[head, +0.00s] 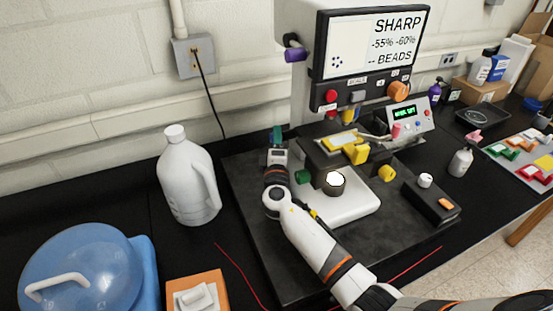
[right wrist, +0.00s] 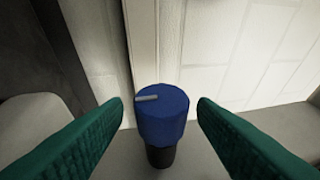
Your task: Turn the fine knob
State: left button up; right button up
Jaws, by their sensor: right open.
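A blue knob (right wrist: 164,115) with a grey pointer mark on its top stands on a dark stem in the right wrist view. No label on it shows, but it is the only knob there. My right gripper (head: 277,135) is at the left side of the microscope-like machine (head: 310,65). Its two green fingers are open, one on each side of the blue knob, with a gap on both sides. The knob is hidden in the head view, where only the fingers' teal tip shows. My left gripper is not in view.
The machine's screen (head: 375,45) reads "SHARP -55% -60% -- BEADS". A green knob (head: 302,176), a yellow knob (head: 386,173) and a white stage base (head: 345,205) are near my right arm. A white jug (head: 185,185) stands left of it. A control box (head: 432,200) is to the right.

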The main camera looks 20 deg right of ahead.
jog(key=b+v, duration=0.3)
jog(key=v, duration=0.8)
jog(key=shift+w, duration=0.15)
